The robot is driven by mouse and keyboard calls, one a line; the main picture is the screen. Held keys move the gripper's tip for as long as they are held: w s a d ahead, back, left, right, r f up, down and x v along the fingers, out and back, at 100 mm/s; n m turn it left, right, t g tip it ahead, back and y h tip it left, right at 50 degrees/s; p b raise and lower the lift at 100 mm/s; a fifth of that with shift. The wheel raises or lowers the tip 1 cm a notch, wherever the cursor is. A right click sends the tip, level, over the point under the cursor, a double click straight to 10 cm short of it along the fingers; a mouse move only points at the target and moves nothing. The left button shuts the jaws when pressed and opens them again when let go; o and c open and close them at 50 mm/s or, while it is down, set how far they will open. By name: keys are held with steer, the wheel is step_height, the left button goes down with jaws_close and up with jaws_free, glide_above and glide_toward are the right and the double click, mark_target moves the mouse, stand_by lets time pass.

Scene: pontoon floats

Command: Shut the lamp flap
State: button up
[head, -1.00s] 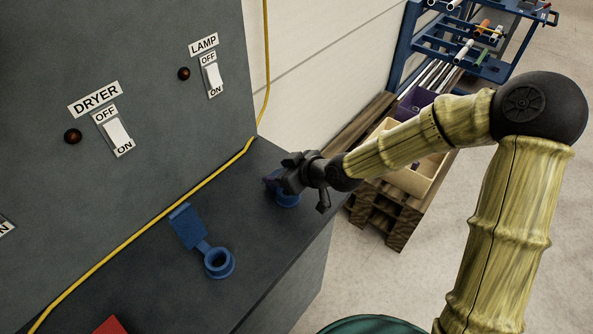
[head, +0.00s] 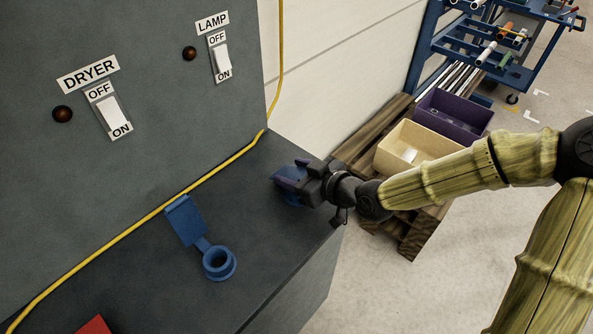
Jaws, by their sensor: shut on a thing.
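The lamp flap (head: 286,197) is on a blue socket on the right part of the dark counter, below the LAMP switch (head: 221,62). Only a little blue shows there; my gripper covers most of the flap and socket, so I cannot tell its exact angle. My gripper (head: 290,178) reaches in from the right and is shut on the flap. A second blue socket (head: 219,262), nearer and to the left, has its flap (head: 185,220) standing open, its round hole uncovered.
A yellow cable (head: 150,222) runs along the back of the counter and up the panel edge. The DRYER switch (head: 113,117) is on the panel. A red object (head: 95,325) lies at the bottom left. Cream (head: 415,146) and purple bins (head: 455,112) stand right of the counter.

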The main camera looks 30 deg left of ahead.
steer(key=o, duration=1.4)
steer(key=shift+w, duration=0.1)
steer(key=shift+w+d+r, duration=0.1)
steer(key=shift+d, duration=0.3)
steer(key=shift+s+b+v, duration=0.15)
steer(key=shift+b+v, duration=0.35)
steer(key=shift+v, duration=3.65)
steer(key=shift+s+b+v, duration=0.15)
steer(key=shift+b+v, duration=0.35)
steer(key=shift+v, duration=3.7)
steer(key=shift+a, duration=0.1)
